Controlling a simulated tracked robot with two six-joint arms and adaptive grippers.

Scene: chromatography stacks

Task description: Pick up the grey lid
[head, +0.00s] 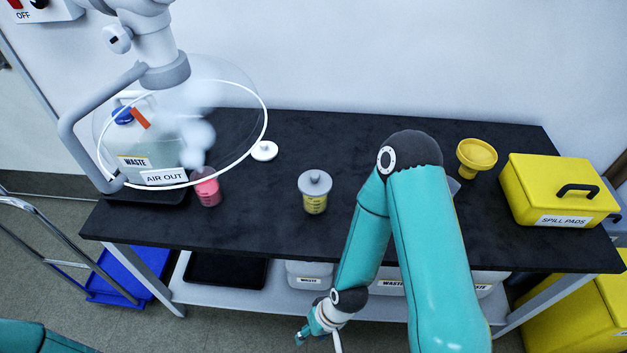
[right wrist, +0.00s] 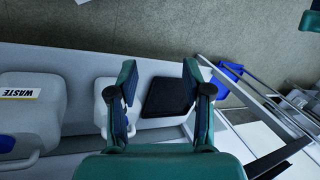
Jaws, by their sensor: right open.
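The grey lid (head: 315,181) sits on top of a clear jar with yellow contents (head: 315,204), which stands upright near the middle of the black table. My right gripper (head: 302,337) is low in front of the table's front edge, well apart from the lid. In the right wrist view the right gripper (right wrist: 159,80) shows its two fingers spread with nothing between them. The lid does not show in that view. My left gripper is not in the head view; only a teal piece of my arm shows at the lower left.
A beaker with pink liquid (head: 208,190) stands left under a clear fume hood (head: 230,92), with a white lid (head: 264,150) nearby. A yellow funnel (head: 477,155) and yellow spill box (head: 555,187) stand right. Waste containers (right wrist: 30,110) sit on the lower shelf.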

